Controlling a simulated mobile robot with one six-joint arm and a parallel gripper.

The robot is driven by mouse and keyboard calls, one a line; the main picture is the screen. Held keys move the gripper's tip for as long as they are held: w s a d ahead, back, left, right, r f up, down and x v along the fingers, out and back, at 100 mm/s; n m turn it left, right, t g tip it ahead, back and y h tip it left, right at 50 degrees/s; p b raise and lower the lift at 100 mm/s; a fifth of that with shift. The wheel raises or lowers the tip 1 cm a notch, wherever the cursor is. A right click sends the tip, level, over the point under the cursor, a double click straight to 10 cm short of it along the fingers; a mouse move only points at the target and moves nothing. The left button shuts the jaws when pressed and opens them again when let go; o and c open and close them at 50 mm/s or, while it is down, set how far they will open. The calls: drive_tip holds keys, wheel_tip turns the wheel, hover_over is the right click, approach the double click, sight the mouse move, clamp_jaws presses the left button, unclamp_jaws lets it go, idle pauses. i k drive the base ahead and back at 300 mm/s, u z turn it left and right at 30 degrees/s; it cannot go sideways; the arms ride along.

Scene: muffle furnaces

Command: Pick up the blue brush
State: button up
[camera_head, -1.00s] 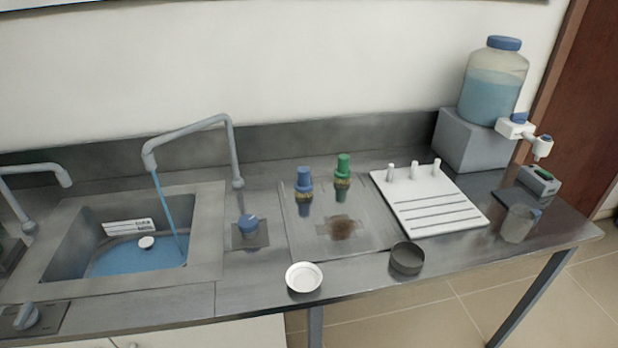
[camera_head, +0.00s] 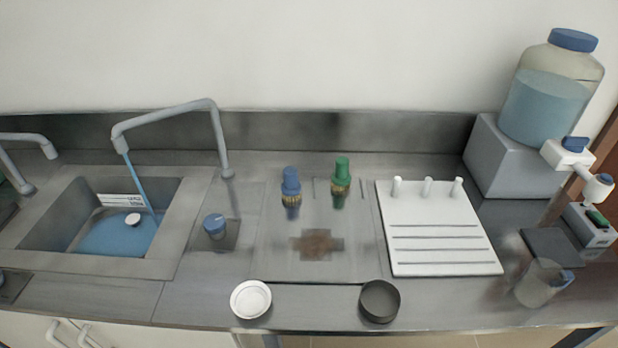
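The blue brush (camera_head: 291,187) stands upright on the flat mat on the counter, with its blue handle on top and a yellowish band below. A similar green brush (camera_head: 341,178) stands just to its right. The two are apart from each other. My gripper is not in view, and nothing touches the blue brush.
A sink (camera_head: 120,232) with running water is at left. A white pegged rack (camera_head: 440,226) is right of the mat. A white dish (camera_head: 250,299) and a dark dish (camera_head: 380,301) sit near the front edge. A water jug (camera_head: 550,92) stands at right.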

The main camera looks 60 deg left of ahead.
sight(291, 188)
drive_tip(key=u, duration=0.1)
drive_tip(key=i, duration=0.3)
drive_tip(key=z, duration=0.45)
drive_tip(key=k, duration=0.15)
drive_tip(key=u, duration=3)
drive_tip(key=k, duration=0.25)
drive_tip(key=u, duration=1.65)
